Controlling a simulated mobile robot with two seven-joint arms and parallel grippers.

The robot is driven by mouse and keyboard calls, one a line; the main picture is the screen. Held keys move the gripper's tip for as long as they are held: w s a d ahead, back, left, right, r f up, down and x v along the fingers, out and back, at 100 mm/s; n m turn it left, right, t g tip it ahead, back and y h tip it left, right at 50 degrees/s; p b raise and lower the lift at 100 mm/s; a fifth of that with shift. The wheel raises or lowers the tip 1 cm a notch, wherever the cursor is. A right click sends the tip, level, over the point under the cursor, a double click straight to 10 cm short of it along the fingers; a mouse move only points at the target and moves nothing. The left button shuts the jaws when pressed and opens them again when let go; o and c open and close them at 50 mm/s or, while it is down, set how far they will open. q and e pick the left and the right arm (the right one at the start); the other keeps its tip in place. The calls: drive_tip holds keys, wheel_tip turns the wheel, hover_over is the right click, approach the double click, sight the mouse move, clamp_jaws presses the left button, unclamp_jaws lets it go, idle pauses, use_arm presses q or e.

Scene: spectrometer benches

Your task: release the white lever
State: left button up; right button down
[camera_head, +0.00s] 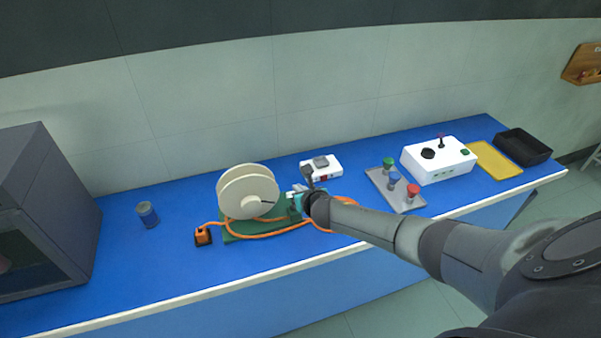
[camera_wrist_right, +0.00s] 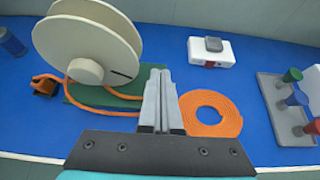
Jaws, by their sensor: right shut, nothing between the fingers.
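A cream spool (camera_head: 247,192) stands on a green base (camera_head: 232,237); it also shows in the wrist view (camera_wrist_right: 85,50), with a dark slot in its face. I cannot pick out a white lever for certain in either view; my fingers hide part of the base's right end. My right gripper (camera_wrist_right: 160,75) is shut and empty, its pale grey fingers together in front of that end of the base. In the head view the right gripper (camera_head: 297,192) is small and partly hidden by my own wrist. My left gripper is not in view.
An orange coil (camera_wrist_right: 211,113) lies right of the fingers. A white box with a grey top (camera_head: 321,168) stands behind. A grey tray with coloured knobs (camera_head: 379,184) and a white control box (camera_head: 438,160) are farther right. A blue can (camera_head: 147,214) is left.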

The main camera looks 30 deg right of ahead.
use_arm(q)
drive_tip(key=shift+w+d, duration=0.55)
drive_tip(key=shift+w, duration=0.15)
use_arm(e)
wheel_tip(320, 180, up, 6)
drive_tip(key=s, duration=0.1)
drive_tip(key=shift+s, duration=0.25)
drive_tip(key=shift+a, duration=0.1)
